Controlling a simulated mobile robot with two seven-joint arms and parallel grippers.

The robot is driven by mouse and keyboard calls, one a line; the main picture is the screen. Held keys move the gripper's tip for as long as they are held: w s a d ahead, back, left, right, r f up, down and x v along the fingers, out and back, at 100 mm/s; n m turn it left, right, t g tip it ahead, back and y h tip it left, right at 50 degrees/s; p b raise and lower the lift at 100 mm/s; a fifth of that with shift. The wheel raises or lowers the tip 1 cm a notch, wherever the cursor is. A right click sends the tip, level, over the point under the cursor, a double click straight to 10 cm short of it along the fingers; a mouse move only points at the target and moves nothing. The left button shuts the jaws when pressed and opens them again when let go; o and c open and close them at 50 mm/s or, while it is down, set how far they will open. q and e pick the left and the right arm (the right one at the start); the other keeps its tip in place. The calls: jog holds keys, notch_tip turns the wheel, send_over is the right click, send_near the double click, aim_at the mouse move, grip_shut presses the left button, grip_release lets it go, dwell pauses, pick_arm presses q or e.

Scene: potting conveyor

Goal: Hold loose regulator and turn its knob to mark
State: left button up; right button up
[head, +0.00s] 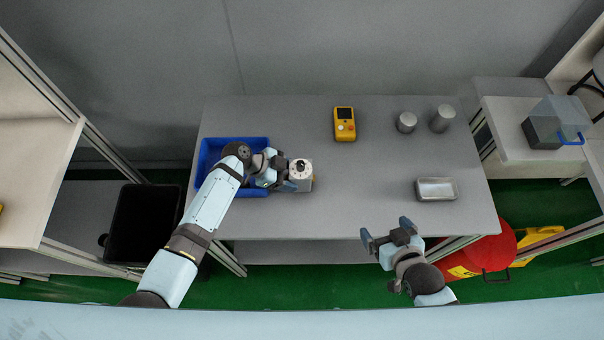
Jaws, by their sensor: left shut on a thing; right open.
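The regulator (304,184) is a small light-grey block with a black knob (300,166) on its top face. It stands on or just above the grey table, right of the blue tray; I cannot tell if it touches the table. My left gripper (290,184) is shut on the regulator from its left side, and its fingers hide part of that side. The mark on the knob is too small to make out. My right gripper (388,236) is open and empty, in front of the table's front edge and well to the right of the regulator.
The blue tray (262,191) lies under my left forearm on the grey table (350,210). The table's middle is clear.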

jog(key=shift+c, duration=0.4)
jog(key=shift+w+a, duration=0.1)
jog(key=c, duration=0.4)
jog(key=a, duration=0.1)
jog(key=w, duration=0.1)
jog(key=w+a+n, duration=0.1)
jog(key=shift+w+a+r+y, duration=0.1)
jog(key=shift+a+r+y, duration=0.2)
jog(key=c, duration=0.7)
jog(key=w+a+r+n+g+y, duration=0.2)
jog(key=w+a, duration=0.3)
jog(key=a, duration=0.3)
jog(key=shift+w+a+r+n, duration=0.15)
jog(key=shift+w+a+n, duration=0.25)
jog(key=shift+n, duration=0.5)
jog(key=n+g+h, duration=0.6)
jog(key=n+g, duration=0.3)
jog(key=n, duration=1.2)
send_near(300, 163)
notch_tip(300, 163, down, 10)
jog(key=shift+d+r, duration=0.15)
